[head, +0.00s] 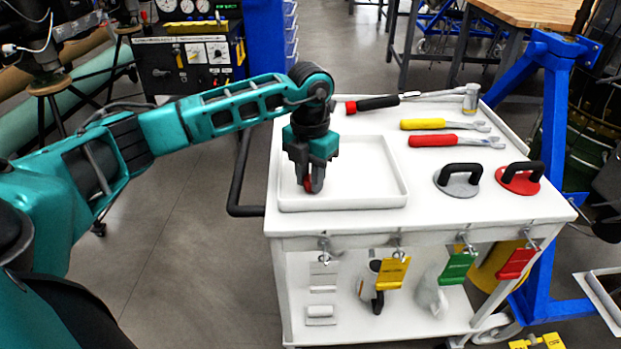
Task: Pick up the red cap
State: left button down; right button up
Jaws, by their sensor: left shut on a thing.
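My left gripper (311,186) points down over the white tray (395,195) on the cart top. It is shut on a small red thing, which looks like the red cap (308,184). Only a little red shows between the dark fingers; the rest is hidden. I cannot tell whether the cap touches the tray floor or hangs just above it. My right gripper is not in view.
On the white cart (440,218) lie a hammer (425,95), a yellow-handled wrench (430,124) and a red-handled wrench (440,141). A grey disc (459,187) and a red disc (521,185), both with black handles, stand right. Coloured tags hang in front. A blue stand (545,140) is right.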

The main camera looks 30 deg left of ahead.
pick_arm(q)
notch_tip(320, 180, up, 20)
jog(key=p, duration=0.2)
jog(key=shift+p, duration=0.4)
jog(key=c, duration=1.4)
grip_release()
grip_shut()
